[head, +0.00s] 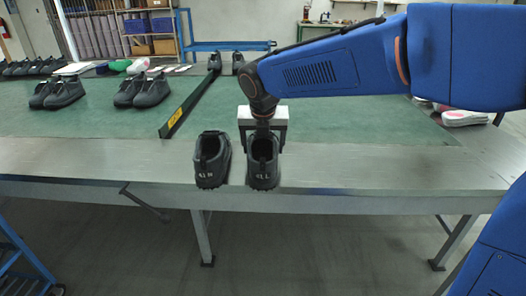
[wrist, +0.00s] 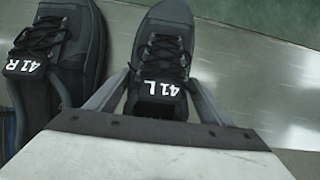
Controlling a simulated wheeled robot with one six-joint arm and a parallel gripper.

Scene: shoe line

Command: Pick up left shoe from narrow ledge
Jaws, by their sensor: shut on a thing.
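Two black lace-up shoes stand side by side at the front metal edge of the table. The left shoe (head: 264,172), marked "41 L", is the one on the right in the head view. It also shows in the wrist view (wrist: 163,50), its toe pointing away. The right shoe (head: 211,163), marked "41 R", stands close to its left and shows at the left of the wrist view (wrist: 62,40). My gripper (head: 263,140) is above the heel end of the left shoe, its fingers (wrist: 158,100) on both sides of it and shut on it. I cannot tell whether the shoe is lifted.
The narrow metal ledge (head: 350,165) runs along the table front, with the green mat (head: 340,122) behind it. A black rail (head: 190,105) with a yellow end lies on the mat. Other black shoes (head: 143,90) stand at left; pale shoes (head: 462,117) are at right.

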